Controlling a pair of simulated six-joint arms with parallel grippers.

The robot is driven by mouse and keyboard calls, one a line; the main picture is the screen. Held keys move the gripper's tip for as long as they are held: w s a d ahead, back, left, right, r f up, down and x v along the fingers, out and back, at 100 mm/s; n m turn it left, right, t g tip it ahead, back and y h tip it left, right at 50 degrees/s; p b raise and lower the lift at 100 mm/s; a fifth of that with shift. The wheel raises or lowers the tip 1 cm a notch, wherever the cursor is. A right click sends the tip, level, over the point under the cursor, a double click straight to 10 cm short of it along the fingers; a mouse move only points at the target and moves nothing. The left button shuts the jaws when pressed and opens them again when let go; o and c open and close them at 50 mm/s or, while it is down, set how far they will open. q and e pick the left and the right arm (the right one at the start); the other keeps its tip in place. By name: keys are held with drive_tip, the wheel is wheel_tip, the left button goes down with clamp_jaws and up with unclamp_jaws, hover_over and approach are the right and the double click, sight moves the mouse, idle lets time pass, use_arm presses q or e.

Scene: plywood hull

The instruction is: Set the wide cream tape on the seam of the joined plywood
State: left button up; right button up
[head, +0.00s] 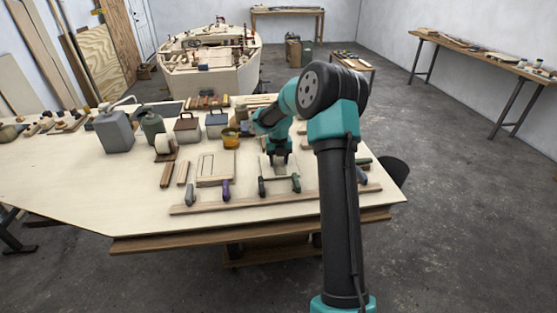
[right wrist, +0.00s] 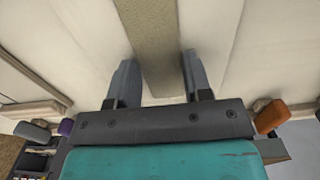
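My right gripper (head: 278,158) reaches down over the right part of the workbench, at a pale panel between clamps. In the right wrist view its two fingers (right wrist: 161,65) stand apart. A wide tan, speckled strip (right wrist: 148,25), perhaps the cream tape, runs from the top edge to between them. I cannot tell whether the fingers press on it or only stand on either side. Pale plywood (right wrist: 70,35) lies on both sides of the strip. The seam itself cannot be made out. A cream roll (head: 164,143) stands on the bench farther left. My left gripper is out of view.
Clamps stand along the front batten, one with a purple handle (head: 226,188); an orange handle (right wrist: 270,117) shows close to the right gripper. A grey can (head: 115,132), an amber jar (head: 231,139) and other containers line the back. The bench's front left is clear.

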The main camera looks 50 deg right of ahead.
drive_tip(key=o, duration=0.5)
drive_tip(key=shift+r, duration=0.15)
wheel_tip(320, 180, up, 17)
drive_tip(key=shift+r, duration=0.1)
idle(0.4)
idle(0.4)
